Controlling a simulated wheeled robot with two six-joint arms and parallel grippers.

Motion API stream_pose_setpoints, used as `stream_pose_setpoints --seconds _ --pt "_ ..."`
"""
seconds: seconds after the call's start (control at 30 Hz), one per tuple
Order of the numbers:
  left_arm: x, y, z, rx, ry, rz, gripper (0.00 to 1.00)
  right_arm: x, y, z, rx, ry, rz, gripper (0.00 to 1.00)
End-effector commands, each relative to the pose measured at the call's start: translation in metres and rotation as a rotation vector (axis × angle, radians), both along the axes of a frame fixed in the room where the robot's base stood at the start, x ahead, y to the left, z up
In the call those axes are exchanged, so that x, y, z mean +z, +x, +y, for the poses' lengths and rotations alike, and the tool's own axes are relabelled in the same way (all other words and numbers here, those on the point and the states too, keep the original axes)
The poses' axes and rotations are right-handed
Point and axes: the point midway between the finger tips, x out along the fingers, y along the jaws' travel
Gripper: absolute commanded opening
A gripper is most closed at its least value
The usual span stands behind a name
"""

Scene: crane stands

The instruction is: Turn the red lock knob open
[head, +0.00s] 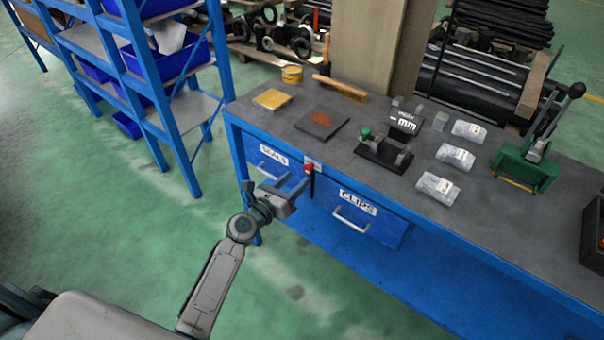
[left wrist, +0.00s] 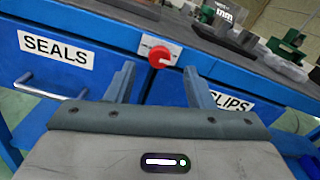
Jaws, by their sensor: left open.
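The red lock knob (head: 308,168) sits on a pale plate at the front of the blue workbench, between the SEALS drawer (head: 262,157) and the CLIPS drawer (head: 345,212). In the left wrist view the knob (left wrist: 159,57) is round, with a small white pointer on its right side. My left gripper (head: 296,186) is open and empty just in front of the bench. In the left wrist view its two fingers (left wrist: 157,84) stand on either side of the knob, apart from it. My right gripper is not in view.
A blue shelf rack (head: 165,110) stands at the left. The green floor before the bench is clear.

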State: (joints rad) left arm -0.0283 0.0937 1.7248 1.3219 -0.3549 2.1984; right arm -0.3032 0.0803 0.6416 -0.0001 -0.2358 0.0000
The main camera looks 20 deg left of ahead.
Motion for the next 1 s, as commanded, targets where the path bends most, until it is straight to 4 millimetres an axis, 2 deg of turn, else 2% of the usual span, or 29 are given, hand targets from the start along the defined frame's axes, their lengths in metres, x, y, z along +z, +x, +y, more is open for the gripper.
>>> stream_pose_setpoints --seconds 0.1,0.23,0.6,0.83,1.0 --pt "0.001 0.019 -0.007 0.001 -0.002 -0.001 0.48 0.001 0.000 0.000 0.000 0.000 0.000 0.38" --pt "0.000 0.030 -0.011 0.000 0.000 0.000 0.48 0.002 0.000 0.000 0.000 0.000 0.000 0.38" --pt "0.000 0.035 -0.013 0.000 0.001 0.001 0.48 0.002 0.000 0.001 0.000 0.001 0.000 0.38" --pt "-0.001 0.035 -0.013 0.000 0.001 0.001 0.03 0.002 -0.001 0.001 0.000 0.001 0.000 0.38" --pt "-0.001 0.035 -0.013 0.000 0.006 -0.001 0.03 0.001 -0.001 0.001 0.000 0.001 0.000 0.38"
